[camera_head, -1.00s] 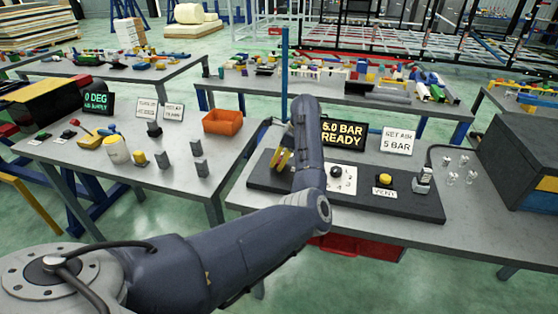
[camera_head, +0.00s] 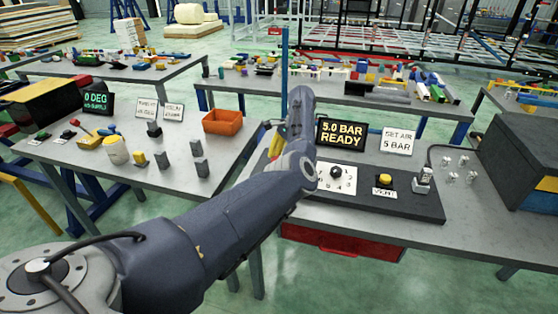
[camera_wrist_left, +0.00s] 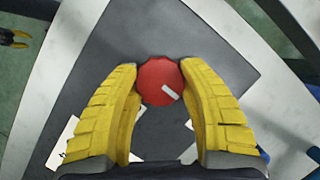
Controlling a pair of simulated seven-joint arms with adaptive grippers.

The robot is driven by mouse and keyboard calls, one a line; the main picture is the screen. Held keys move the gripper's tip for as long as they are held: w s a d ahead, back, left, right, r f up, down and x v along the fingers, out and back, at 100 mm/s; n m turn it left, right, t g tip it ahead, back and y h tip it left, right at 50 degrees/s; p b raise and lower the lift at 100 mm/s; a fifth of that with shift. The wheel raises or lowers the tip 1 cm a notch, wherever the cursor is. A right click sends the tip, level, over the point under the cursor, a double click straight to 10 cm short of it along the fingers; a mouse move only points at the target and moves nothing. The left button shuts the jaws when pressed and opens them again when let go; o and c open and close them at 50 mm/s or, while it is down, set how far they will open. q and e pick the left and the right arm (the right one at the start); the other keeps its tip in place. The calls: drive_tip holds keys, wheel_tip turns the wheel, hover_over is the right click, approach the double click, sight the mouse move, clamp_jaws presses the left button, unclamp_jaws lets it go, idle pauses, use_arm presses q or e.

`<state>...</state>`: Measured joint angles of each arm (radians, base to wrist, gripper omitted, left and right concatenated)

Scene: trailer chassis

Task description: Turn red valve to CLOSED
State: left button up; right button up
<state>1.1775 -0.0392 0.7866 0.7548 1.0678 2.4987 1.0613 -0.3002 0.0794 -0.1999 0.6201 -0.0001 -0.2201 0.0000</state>
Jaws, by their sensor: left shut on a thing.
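The red valve (camera_wrist_left: 157,84) is a round red knob with a short white mark toward its lower right, seen in the left wrist view. The yellow fingers of my left gripper (camera_wrist_left: 159,74) are on both sides of the knob, shut on it. In the head view the knob is hidden behind my left arm, and only a bit of yellow finger shows at the left end of the dark panel (camera_head: 410,206). A white label (camera_wrist_left: 62,143) lies partly behind the left finger, its text unreadable.
The panel also carries a black dial (camera_head: 336,172), a yellow VENT button (camera_head: 385,180) and a fitting (camera_head: 424,176). Behind it stand a "5.0 BAR READY" display (camera_head: 341,134) and a "SET AIR 5 BAR" sign (camera_head: 397,141). A "0 DEG" display (camera_head: 98,102) stands on the left table.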

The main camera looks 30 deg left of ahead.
use_arm(q)
drive_tip(key=shift+s+f+n, duration=0.1)
drive_tip(key=shift+f+n, duration=0.05)
drive_tip(key=shift+n, duration=0.15)
drive_tip(key=o, duration=1.3)
drive_tip(key=shift+a, duration=0.1)
drive_tip(key=v, duration=1.2)
